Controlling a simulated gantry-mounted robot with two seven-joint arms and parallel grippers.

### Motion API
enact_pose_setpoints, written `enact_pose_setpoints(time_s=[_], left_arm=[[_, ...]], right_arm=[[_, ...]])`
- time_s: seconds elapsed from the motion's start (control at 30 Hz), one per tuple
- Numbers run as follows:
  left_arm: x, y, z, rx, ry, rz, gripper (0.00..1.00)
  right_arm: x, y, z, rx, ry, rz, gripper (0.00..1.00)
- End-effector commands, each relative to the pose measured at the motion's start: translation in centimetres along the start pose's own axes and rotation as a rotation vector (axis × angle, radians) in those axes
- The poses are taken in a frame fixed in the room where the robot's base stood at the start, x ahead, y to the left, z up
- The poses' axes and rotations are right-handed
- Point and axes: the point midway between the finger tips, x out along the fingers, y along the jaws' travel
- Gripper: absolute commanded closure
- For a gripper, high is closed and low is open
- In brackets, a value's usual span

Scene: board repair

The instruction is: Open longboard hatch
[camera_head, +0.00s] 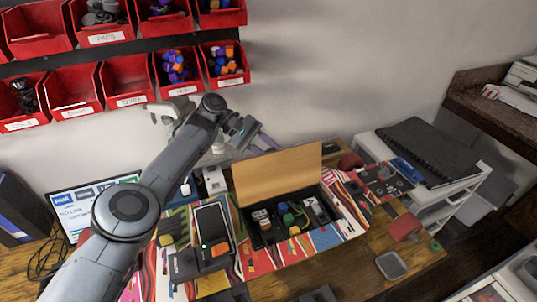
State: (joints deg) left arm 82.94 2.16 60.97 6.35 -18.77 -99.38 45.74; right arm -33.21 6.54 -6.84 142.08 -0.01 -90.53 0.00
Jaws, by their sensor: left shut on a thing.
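The longboard (330,236) lies across the bench, covered in a multicoloured striped pattern. Its hatch (280,174), a plain wooden panel, stands raised at the back of an open compartment (262,238). Inside the compartment are small parts, some green, yellow and black. My left arm reaches in from the lower left, and its gripper (250,134) is at the hatch's upper edge, shut on it; the exact contact is small and hard to make out. My right gripper is not in view.
Red bins (128,82) hang on the wall at upper left. A screen (82,208) stands behind my left arm. A black device (200,262) lies on the board's left part. A black notebook (428,150) lies farther back.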

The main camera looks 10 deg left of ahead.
Motion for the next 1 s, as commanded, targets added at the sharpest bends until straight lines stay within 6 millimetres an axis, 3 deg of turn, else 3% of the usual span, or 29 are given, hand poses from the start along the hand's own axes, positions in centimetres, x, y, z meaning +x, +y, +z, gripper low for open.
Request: enact_pose_setpoints(time_s=[0.4,0.43,0.57,1.0], left_arm=[[0.11,-0.14,-0.14,-0.004,0.000,0.001,1.00],[0.12,-0.14,-0.14,-0.004,0.000,0.001,0.66],[0.10,-0.12,-0.11,-0.003,-0.001,0.001,0.46],[0.02,0.01,-0.02,-0.001,0.000,0.000,0.46]], right_arm=[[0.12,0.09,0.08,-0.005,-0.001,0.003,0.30],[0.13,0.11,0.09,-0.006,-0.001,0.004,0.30],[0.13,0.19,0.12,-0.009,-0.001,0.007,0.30],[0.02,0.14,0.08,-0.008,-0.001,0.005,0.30]])
